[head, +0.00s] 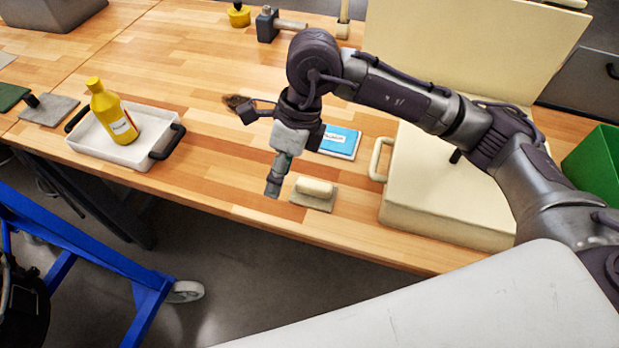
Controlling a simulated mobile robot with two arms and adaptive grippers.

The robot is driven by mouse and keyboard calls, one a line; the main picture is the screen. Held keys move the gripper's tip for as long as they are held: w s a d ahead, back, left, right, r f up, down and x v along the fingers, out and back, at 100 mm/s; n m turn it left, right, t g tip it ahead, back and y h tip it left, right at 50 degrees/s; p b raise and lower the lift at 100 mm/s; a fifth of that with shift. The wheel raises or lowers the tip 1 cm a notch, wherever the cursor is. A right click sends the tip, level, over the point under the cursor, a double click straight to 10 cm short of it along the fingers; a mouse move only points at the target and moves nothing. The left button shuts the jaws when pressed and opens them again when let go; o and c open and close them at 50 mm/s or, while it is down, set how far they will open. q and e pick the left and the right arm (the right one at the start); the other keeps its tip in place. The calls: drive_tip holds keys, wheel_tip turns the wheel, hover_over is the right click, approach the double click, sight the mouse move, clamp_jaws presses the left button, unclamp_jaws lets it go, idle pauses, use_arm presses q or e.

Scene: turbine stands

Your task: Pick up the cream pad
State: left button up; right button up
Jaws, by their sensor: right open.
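The cream pad (314,188) lies near the front edge of the wooden workbench. It has a rounded cream top on a flat grey-beige base. My right gripper (274,186) points down just to the left of the pad, apart from it in the picture. Its jaws are open, with nothing seen between them. I cannot tell exactly how high the fingertips are above the bench. My left gripper is not in view.
A blue booklet (340,141) lies behind the pad. A large cream case (445,195) with its lid raised stands to the right. A white tray (150,172) with a yellow bottle (113,115) is at left. Bare bench (215,165) lies between the tray and my gripper.

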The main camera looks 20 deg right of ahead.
sight(314, 183)
drive_tip(key=w+d+t+h, duration=0.1)
drive_tip(key=w+d+h, duration=0.3)
drive_tip(key=d, duration=0.3)
drive_tip(key=shift+m, duration=0.4)
wheel_tip(314, 183, down, 7)
drive_tip(key=shift+d+f+p, duration=0.1)
drive_tip(key=shift+p, duration=0.95)
drive_tip(key=shift+f+p, duration=0.4)
drive_tip(key=shift+f, duration=0.05)
drive_tip(key=f+p, duration=0.1)
drive_tip(key=f, duration=0.1)
drive_tip(key=f+p, duration=0.1)
drive_tip(key=f, duration=0.1)
drive_tip(key=shift+w+d+f, duration=0.1)
drive_tip(key=shift+d+f, duration=0.1)
drive_tip(key=shift+f, duration=0.15)
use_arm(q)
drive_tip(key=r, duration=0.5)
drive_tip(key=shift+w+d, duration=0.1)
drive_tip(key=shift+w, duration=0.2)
use_arm(e)
clamp_jaws()
